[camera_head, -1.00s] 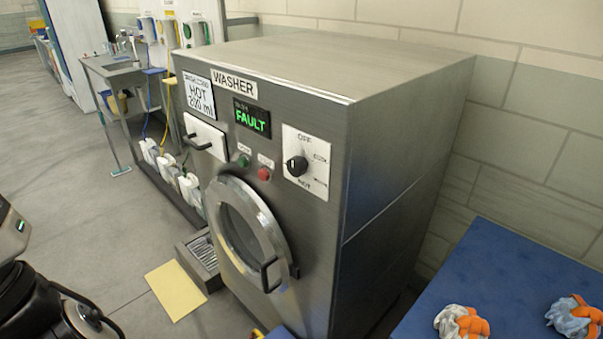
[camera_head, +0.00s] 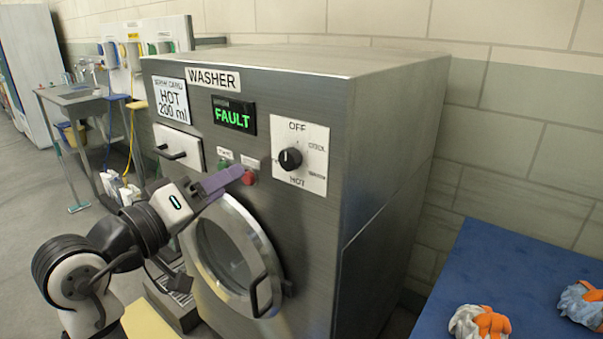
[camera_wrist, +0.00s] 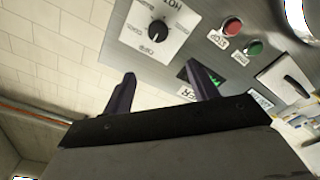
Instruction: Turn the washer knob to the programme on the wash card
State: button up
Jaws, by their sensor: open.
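The washer (camera_head: 392,160) has a round black knob (camera_head: 290,159) on a white dial plate (camera_head: 310,178), with OFF at the top and HOT at the bottom. The knob's exact pointing is too small to tell. The wash card (camera_head: 172,101) on the washer's upper left reads HOT 200 ml. My gripper (camera_head: 222,182), with purple fingers, is in front of the panel near the red button, left of the knob and apart from it. In the wrist view my gripper (camera_wrist: 165,82) is open and empty, with the knob (camera_wrist: 158,31) upside down beyond the fingers.
A green FAULT display (camera_head: 234,115) is above the green and red (camera_head: 249,177) buttons. The drawer handle (camera_head: 170,152) and door handle (camera_head: 260,296) stick out. A blue table (camera_head: 500,260) with cloth bundles is at the right.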

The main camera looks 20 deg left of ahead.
aim_at(286, 162)
jog(key=shift+h, duration=0.3)
jog(key=p+x, duration=0.1)
jog(key=x, duration=0.3)
jog(key=p+x, duration=0.1)
jog(key=x, duration=0.3)
jog(key=f+p+x, duration=0.1)
jog(key=x, duration=0.3)
jog(key=shift+w+d+f+p, duration=0.1)
jog(key=shift+w+d+p, duration=0.15)
jog(key=shift+d, duration=0.3)
jog(key=shift+w+d+f, duration=0.1)
jog(key=shift+w+d, duration=0.1)
jog(key=shift+w, duration=0.4)
jog(key=shift+c, duration=0.5)
jog(key=c, duration=0.9)
jog(key=shift+m, duration=0.3)
